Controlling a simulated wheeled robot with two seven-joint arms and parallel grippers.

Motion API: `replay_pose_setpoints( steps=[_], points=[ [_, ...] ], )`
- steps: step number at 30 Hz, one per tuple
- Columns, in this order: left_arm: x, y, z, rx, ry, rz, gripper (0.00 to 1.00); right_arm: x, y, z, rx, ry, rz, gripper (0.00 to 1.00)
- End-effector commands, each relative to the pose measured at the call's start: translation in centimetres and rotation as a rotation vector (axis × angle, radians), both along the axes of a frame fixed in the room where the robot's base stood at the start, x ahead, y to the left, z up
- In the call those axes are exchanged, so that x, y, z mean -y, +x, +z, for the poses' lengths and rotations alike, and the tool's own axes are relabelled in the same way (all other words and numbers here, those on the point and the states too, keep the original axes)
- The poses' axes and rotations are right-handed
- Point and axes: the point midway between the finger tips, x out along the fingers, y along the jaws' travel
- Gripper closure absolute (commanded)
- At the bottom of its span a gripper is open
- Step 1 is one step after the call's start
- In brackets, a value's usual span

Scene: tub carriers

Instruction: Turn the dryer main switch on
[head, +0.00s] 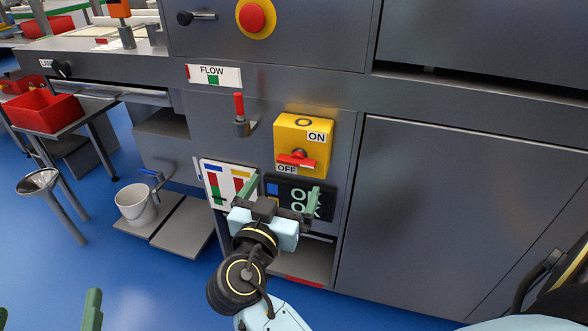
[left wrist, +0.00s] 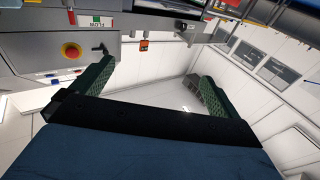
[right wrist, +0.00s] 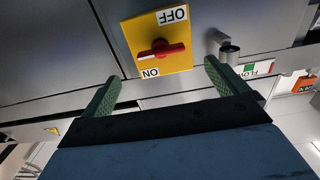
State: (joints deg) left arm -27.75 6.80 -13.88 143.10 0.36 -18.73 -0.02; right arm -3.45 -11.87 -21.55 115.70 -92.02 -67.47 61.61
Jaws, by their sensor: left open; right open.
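The dryer main switch is a yellow box (head: 303,137) on the grey machine front, with an ON label at its upper right and an OFF label at its lower left. Its red handle (head: 297,160) lies roughly crosswise, just above OFF. The right wrist view shows the yellow plate (right wrist: 158,27) upside down and the red handle (right wrist: 160,50) beyond my fingers. My right gripper (head: 280,194) is open and empty, below the switch and apart from it. My left gripper (head: 48,314) is open and empty at the lower left, only its green fingertips showing in the head view.
A red lever (head: 239,106) sits left of the switch, under the FLOW sign (head: 213,76). A red emergency button (head: 256,15) is above. A dark display (head: 272,189) is behind my right gripper. A bucket (head: 137,204) and red bin (head: 45,110) stand left.

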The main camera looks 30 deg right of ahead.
Motion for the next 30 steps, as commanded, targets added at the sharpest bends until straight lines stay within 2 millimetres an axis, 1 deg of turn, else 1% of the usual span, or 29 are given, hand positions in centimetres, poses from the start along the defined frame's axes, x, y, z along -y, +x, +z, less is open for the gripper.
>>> replay_pose_setpoints(
  steps=[1, 3, 6, 10, 15, 24, 25, 26, 30],
  points=[
    [0.1, -0.1, 0.5, 0.035, -0.012, -0.003, 0.00, 0.9, 0.8, -0.1, 0.003, -0.003, -0.002, 0.02],
    [0.2, -0.2, 1.3, 0.084, -0.027, -0.006, 0.00, 2.1, 1.8, 0.0, 0.002, -0.004, -0.001, 0.02],
    [0.3, -0.4, 2.4, 0.150, -0.048, -0.010, 0.00, 3.6, 3.0, -0.1, 0.000, -0.004, -0.001, 0.02],
    [0.4, -0.8, 3.5, 0.220, -0.071, -0.015, 0.00, 5.0, 4.3, -0.1, -0.001, -0.003, 0.000, 0.02],
    [0.5, -1.1, 4.4, 0.272, -0.088, -0.018, 0.00, 6.0, 5.1, -0.1, -0.002, -0.002, 0.001, 0.02],
    [0.5, -1.2, 4.6, 0.283, -0.091, -0.018, 0.00, 6.2, 5.3, -0.1, -0.004, 0.000, 0.002, 0.02],
    [0.5, -1.2, 4.6, 0.283, -0.091, -0.018, 0.00, 6.2, 5.3, -0.1, -0.004, 0.000, 0.002, 0.03],
    [0.5, -1.2, 4.6, 0.283, -0.091, -0.018, 0.00, 6.2, 5.3, -0.1, -0.003, -0.001, 0.002, 0.07],
    [0.5, -1.2, 4.6, 0.283, -0.091, -0.018, 0.00, 6.1, 5.3, -0.1, -0.003, -0.001, 0.002, 0.25]
  ],
)
